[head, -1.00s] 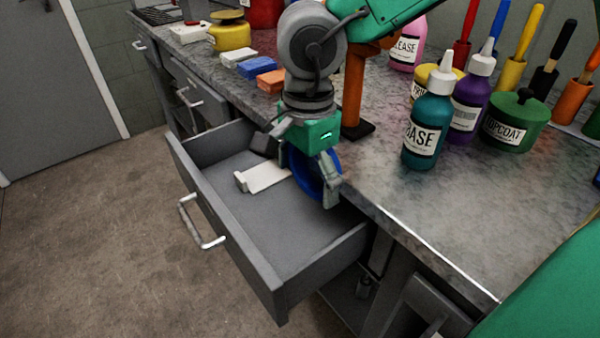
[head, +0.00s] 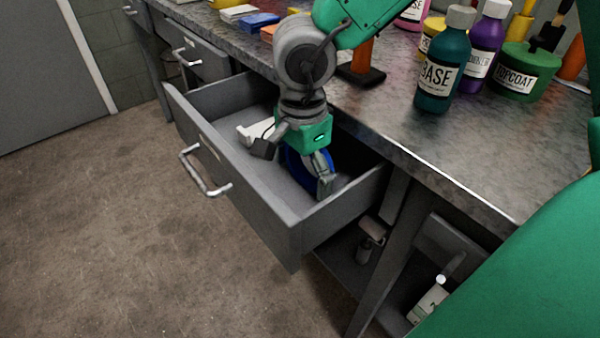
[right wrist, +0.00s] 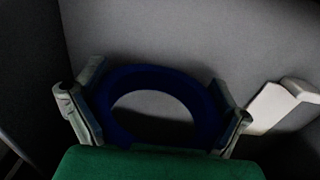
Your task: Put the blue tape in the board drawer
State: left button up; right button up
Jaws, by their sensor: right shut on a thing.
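The board drawer (head: 232,192) is pulled open from under the grey workbench. My right gripper (head: 298,168) is down inside the drawer, shut on the blue tape (head: 297,162). In the right wrist view the blue tape (right wrist: 160,72) is a dark blue ring, with a finger of my gripper on each side. The gripper and the drawer wall hide part of it in the head view, and I cannot tell whether it touches the drawer floor. A white angled piece (head: 256,131) lies in the drawer, and also shows in the right wrist view (right wrist: 270,108). My left gripper is not in view.
The benchtop (head: 400,140) holds several bottles, including a teal one (head: 442,70) and a green topcoat pot (head: 522,72). An orange stand (head: 362,60) is close behind my right arm. Below the bench, a shelf holds a white container (head: 428,303).

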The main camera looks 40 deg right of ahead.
jog(key=shift+s+d, duration=0.1)
jog(key=shift+d, duration=0.05)
jog(key=o, duration=1.3)
jog(key=shift+d, duration=0.1)
jog(key=shift+a+r, duration=0.2)
jog(key=shift+r, duration=0.15)
notch_tip(320, 180, up, 11)
jog(key=p, duration=0.5)
jog(key=shift+d+f, duration=0.1)
jog(key=shift+f, duration=0.05)
jog(key=shift+r, duration=0.45)
